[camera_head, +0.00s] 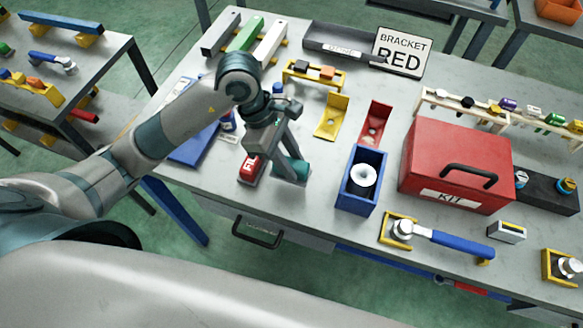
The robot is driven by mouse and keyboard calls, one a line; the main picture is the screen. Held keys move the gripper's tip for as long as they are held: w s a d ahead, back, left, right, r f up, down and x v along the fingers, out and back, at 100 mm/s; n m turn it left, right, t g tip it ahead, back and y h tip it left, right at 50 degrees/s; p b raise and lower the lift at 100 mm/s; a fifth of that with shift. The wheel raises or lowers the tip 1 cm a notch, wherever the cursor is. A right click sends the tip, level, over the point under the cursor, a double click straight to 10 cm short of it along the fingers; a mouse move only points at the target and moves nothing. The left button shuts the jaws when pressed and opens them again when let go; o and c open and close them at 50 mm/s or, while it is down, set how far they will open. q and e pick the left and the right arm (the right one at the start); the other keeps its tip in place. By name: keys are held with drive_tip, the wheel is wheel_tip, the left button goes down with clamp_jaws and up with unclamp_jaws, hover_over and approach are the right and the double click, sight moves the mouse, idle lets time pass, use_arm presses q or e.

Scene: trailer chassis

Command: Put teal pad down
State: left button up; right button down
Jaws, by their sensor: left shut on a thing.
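The teal pad (296,170) is at the fingertips of my left gripper (290,160), near the front of the grey table. The gripper points down and is shut on the pad. The fingers and wrist hide part of the pad, and I cannot tell whether its underside touches the table. My right gripper is not in view.
A red block with white lettering (250,168) sits just left of the pad. A blue box holding a white roll (361,195) stands to the right. Yellow (332,118) and red (374,122) brackets lie behind. A red KIT case (455,160) stands farther right.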

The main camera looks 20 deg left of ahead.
use_arm(q)
drive_tip(key=shift+f, duration=0.15)
drive_tip(key=shift+f+p, duration=0.95)
drive_tip(key=shift+f, duration=0.85)
drive_tip(key=shift+f, duration=0.15)
drive_tip(key=shift+f+b, duration=0.1)
drive_tip(key=shift+b, duration=0.2)
drive_tip(key=o, duration=1.1)
drive_tip(key=shift+r, duration=0.2)
